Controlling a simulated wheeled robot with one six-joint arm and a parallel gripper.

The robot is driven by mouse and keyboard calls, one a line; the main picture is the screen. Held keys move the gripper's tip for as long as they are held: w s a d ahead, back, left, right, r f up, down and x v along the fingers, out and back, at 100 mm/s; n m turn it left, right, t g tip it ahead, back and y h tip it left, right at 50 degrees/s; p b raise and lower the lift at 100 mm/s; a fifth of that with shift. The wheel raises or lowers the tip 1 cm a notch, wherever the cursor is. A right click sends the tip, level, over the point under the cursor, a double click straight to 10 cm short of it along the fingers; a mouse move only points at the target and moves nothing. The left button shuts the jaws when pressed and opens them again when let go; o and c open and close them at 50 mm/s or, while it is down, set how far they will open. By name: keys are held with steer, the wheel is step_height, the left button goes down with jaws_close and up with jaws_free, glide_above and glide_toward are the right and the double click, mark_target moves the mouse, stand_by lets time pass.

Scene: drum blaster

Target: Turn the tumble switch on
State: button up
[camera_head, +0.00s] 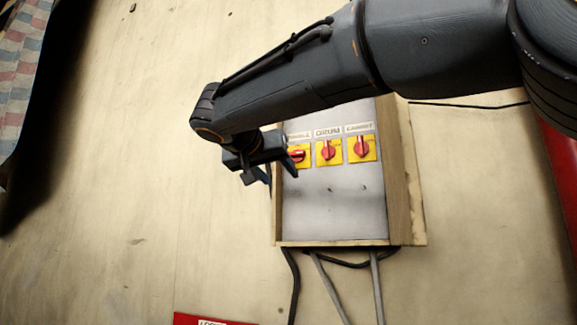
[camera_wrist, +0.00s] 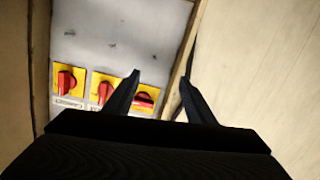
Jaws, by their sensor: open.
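The tumble switch (camera_head: 298,156) is the left one of three red rotary switches on yellow plates. Its red handle lies horizontal, and its label is partly covered by my arm. In the wrist view, which shows the panel upside down, the tumble switch (camera_wrist: 145,98) is the rightmost, partly hidden behind my left finger. My gripper (camera_head: 281,177) is at the panel's left edge, close to this switch. In the wrist view my gripper (camera_wrist: 160,76) is open and empty, its fingers on either side of the box's wooden edge. I cannot tell whether a finger touches the switch.
The drum switch (camera_head: 328,150) and the cabinet switch (camera_head: 362,147) stand to the right with vertical handles. They sit on a grey panel (camera_head: 335,215) in a wooden box (camera_head: 402,180). Cables (camera_head: 325,285) hang below. The wall left of the box is bare.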

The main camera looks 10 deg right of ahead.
steer(key=m+t+h, duration=0.1)
steer(key=m, duration=0.1)
glide_toward(296, 154)
steer(key=shift+r+p+x, duration=0.15)
steer(key=shift+p+x, duration=0.6)
steer(key=shift+x, duration=0.6)
steer(key=shift+r+p+x, duration=0.15)
steer(key=shift+p+x, duration=0.55)
steer(key=shift+x, duration=0.7)
steer(key=shift+r+p+x, duration=0.15)
steer(key=shift+p+x, duration=0.6)
steer(key=shift+x, duration=0.6)
steer(key=shift+w+a, duration=0.15)
steer(key=shift+a, duration=0.05)
steer(key=c, duration=0.8)
steer(key=shift+o, duration=0.2)
